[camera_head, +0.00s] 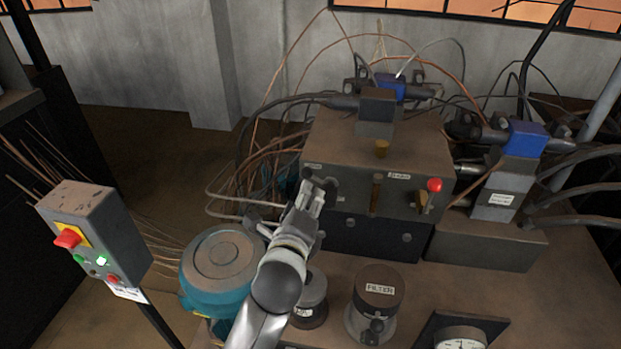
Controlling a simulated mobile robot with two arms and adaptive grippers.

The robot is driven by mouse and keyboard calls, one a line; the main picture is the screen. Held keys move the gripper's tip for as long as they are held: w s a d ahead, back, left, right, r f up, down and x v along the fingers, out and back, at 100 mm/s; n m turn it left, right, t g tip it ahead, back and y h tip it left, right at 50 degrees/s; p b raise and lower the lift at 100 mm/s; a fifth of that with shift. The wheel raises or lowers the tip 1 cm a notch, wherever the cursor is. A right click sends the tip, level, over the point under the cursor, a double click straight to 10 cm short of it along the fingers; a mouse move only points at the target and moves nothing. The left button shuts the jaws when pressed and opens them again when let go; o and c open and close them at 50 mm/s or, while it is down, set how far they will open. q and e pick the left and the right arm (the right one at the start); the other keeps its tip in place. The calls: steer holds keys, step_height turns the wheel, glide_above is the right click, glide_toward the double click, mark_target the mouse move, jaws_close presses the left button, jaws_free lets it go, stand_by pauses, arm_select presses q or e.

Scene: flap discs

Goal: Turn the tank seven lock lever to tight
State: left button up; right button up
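A dark metal box (340,200) in the middle carries levers on its front. A brass upright lever (376,195) sits mid-front, and a short brass lever (423,202) sits to its right beside a red knob (435,185). The labels are too small to read, so I cannot tell which part is the tank seven lock lever. My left gripper (312,193) is at the left end of the box front, over a dark fitting there. Its fingers look close together, but whether they hold or touch anything is unclear. My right gripper is out of view.
A teal round tank (220,268) stands left of my arm. A canister marked FILTER (376,300) and a gauge (460,338) stand in front. A grey control box (95,235) is at far left. Blue-topped valves (526,138), cables and hoses crowd the back and right.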

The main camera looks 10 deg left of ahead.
mark_target(312, 177)
arm_select(q)
steer(key=p+x, duration=0.1)
steer(key=x, duration=0.7)
steer(key=shift+w, duration=0.15)
steer(key=shift+p+x, duration=0.3)
steer(key=shift+x, duration=0.65)
steer(key=shift+f, duration=0.1)
jaws_close()
